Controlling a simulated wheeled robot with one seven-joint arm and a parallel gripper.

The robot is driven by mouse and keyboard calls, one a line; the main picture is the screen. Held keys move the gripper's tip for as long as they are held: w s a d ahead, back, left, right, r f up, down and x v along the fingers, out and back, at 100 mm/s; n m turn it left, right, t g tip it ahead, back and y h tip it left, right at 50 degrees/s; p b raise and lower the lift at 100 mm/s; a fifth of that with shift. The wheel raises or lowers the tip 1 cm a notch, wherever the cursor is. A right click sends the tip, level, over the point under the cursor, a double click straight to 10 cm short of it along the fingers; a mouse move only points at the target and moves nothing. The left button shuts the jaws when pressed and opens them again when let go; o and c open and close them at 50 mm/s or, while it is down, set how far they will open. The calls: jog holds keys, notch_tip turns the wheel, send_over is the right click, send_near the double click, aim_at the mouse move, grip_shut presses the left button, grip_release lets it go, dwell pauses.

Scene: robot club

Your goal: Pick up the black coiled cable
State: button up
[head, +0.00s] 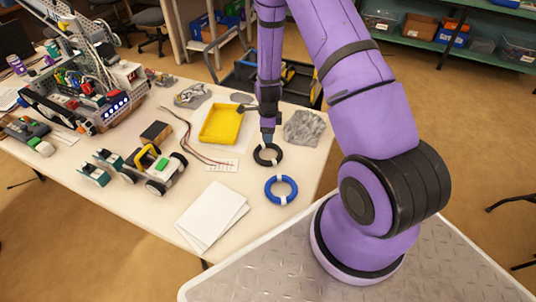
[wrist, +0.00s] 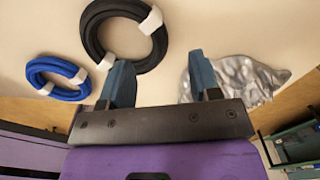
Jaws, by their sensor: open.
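The black coiled cable (head: 267,154) is a ring with white ties lying on the table, just below my gripper (head: 267,135) in the head view. In the wrist view the black coiled cable (wrist: 97,50) lies ahead of my open gripper (wrist: 155,85). The left finger overlaps the near edge of the ring in that picture, and the right finger is to the right of it. I cannot tell whether the finger touches the cable. Nothing is between the fingers.
A blue coiled cable (head: 281,190) lies close by, also in the wrist view (wrist: 40,72). A crumpled grey cloth-like item (head: 304,128) is to the right, a yellow tray (head: 221,123) to the left. White papers (head: 211,216) and a small wheeled robot (head: 160,172) lie nearer.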

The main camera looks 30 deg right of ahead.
jog(key=shift+s+f, duration=0.15)
jog(key=shift+f, duration=2.45)
jog(key=shift+c, duration=0.2)
jog(key=c, duration=1)
